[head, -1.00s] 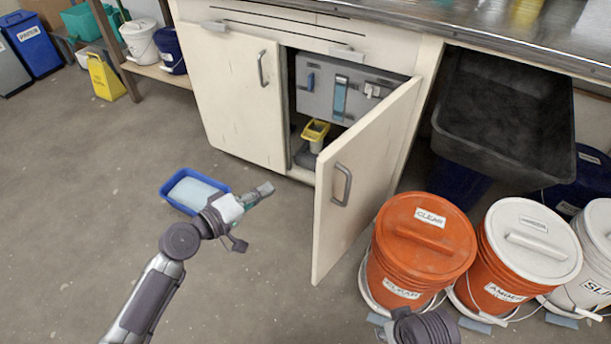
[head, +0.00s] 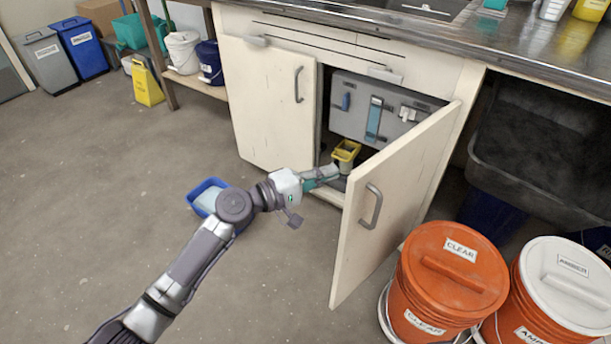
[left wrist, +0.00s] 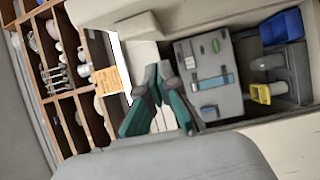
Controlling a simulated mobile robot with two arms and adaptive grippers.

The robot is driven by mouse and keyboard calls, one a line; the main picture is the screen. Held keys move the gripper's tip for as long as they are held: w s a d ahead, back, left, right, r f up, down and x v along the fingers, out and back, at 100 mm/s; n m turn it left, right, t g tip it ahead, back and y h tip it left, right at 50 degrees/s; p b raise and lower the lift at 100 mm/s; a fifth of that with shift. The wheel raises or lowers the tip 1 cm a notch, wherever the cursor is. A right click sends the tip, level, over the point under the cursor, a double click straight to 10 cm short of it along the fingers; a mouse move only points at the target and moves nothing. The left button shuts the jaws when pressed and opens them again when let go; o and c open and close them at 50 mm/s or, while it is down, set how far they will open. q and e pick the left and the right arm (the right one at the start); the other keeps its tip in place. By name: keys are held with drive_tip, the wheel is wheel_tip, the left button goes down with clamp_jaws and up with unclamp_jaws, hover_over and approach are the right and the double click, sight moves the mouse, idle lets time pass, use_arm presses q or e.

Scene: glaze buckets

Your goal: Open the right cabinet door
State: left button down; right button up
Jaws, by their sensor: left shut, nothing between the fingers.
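The right cabinet door (head: 408,185) is cream with a grey bar handle (head: 373,206). It stands partly open, swung out from its right side, with its outer face toward the head camera. My left gripper (head: 336,172) is shut and empty. In the head view its tip is at the cabinet opening, left of the door's free edge; I cannot tell whether it touches the door. In the left wrist view the shut teal fingers (left wrist: 158,72) show beside the cabinet interior. My right gripper is out of view.
The left cabinet door (head: 268,105) is closed. Inside the cabinet are a grey panel (head: 352,119) and a yellow container (head: 346,151). Orange buckets (head: 455,270) stand close to the door's right.

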sight(349, 196)
use_arm(q)
drive_tip(key=shift+s+d, duration=0.9)
drive_tip(key=shift+s, duration=0.2)
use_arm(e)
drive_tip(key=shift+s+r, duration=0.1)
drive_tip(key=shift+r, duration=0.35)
use_arm(q)
drive_tip(key=shift+p, duration=0.3)
drive_tip(key=shift+n+t+y, duration=0.5)
drive_tip(key=shift+n+t, duration=0.1)
drive_tip(key=shift+t, duration=0.1)
drive_tip(key=s+d+p, duration=0.3)
drive_tip(key=p, duration=0.2)
drive_tip(key=shift+s+d+r, duration=0.1)
drive_tip(key=shift+s+d, duration=0.15)
drive_tip(key=shift+d, duration=0.1)
drive_tip(key=s+d+p, duration=0.2)
drive_tip(key=s+d, duration=0.2)
drive_tip(key=shift+d, duration=0.4)
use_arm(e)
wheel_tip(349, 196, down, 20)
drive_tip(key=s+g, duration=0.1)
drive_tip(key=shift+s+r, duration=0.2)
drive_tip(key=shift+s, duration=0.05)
